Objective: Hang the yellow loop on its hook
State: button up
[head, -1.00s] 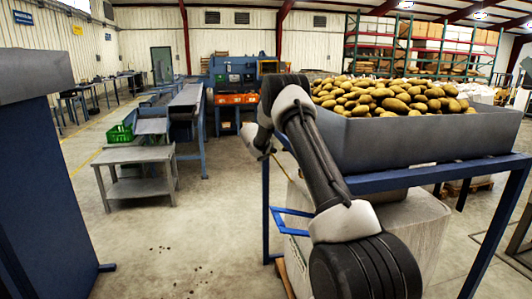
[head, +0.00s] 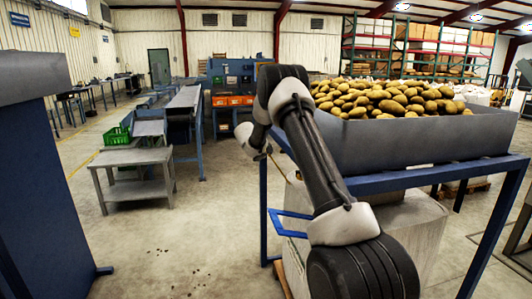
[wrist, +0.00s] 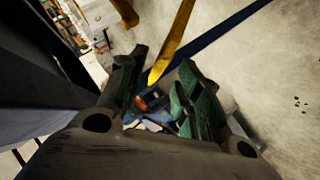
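A yellow band (wrist: 176,38), which looks like part of the yellow loop, runs down from the top edge of the wrist view. Its lower end shows at the gap between my fingers. My gripper (wrist: 163,70) has its two greenish fingers apart, and background shows between them. I cannot tell whether the band touches a finger. In the head view my gripper (head: 260,154) is small and dark, left of the potato bin; a thin yellowish line shows just below it. A short yellow-brown piece (wrist: 125,12) is at the wrist view's top; I cannot tell what it is. I cannot make out the hook.
A grey bin of potatoes (head: 420,142) on a blue frame (head: 263,210) stands close on the right. A blue bar (wrist: 222,28) crosses behind the yellow band. A grey low table (head: 130,157) stands left, with open floor between. A blue cabinet (head: 45,190) is at the far left.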

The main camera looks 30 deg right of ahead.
jog(key=v, duration=0.8)
jog(key=shift+s+a, duration=0.15)
jog(key=shift+s, duration=0.05)
jog(key=shift+r, duration=0.1)
